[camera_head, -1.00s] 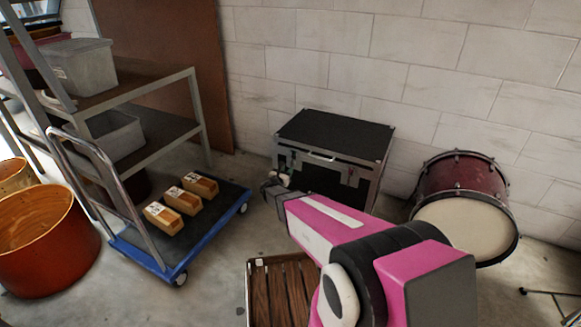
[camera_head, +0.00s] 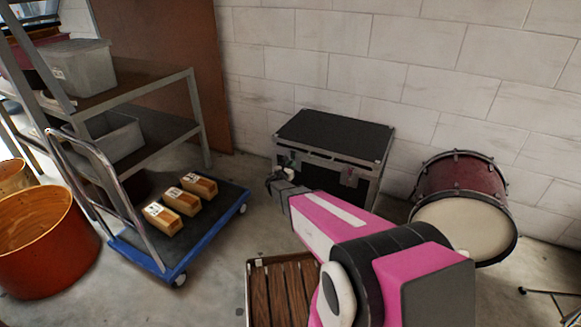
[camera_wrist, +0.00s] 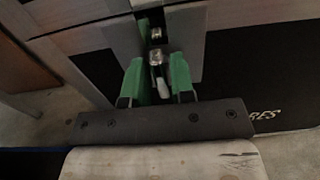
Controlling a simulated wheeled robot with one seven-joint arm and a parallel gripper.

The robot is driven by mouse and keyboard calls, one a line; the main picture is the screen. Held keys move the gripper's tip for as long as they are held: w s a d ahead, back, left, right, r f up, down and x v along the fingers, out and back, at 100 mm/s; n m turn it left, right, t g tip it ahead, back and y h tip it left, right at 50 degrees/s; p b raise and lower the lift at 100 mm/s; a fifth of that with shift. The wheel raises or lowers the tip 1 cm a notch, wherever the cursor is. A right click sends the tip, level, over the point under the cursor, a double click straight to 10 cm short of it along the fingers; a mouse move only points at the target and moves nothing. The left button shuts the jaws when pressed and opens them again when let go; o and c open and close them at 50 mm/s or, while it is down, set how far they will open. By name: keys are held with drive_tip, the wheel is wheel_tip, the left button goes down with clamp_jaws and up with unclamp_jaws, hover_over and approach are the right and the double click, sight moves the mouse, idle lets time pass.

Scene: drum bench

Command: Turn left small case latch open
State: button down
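The small case (camera_head: 335,140) is black with grey metal edges and stands against the back wall with its lid down. Its left latch (camera_head: 290,157) is partly covered by my gripper (camera_head: 276,180) in the head view. In the wrist view the metal latch (camera_wrist: 157,62) stands between the green fingertips of my gripper (camera_wrist: 157,80). The fingers are apart, one on each side of the latch, and appear open. I cannot tell whether either touches it. A right latch (camera_head: 349,177) shows on the case front.
A blue trolley (camera_head: 215,232) with several boxes stands left of my arm. A slatted wooden crate (camera_head: 284,290) lies below the arm. A red drum (camera_head: 462,190) stands right of the case. Bare floor lies between trolley and case.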

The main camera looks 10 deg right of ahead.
drive_tip(key=shift+m, duration=0.3)
drive_tip(key=m, duration=1.3)
drive_tip(key=shift+s+d+f, duration=0.15)
drive_tip(key=shift+d+f, duration=0.05)
drive_tip(key=m, duration=0.4)
drive_tip(key=shift+f+m, duration=0.1)
drive_tip(key=shift+m, duration=0.2)
drive_tip(key=c, duration=1.2)
unclamp_jaws()
drive_tip(key=shift+o, duration=0.2)
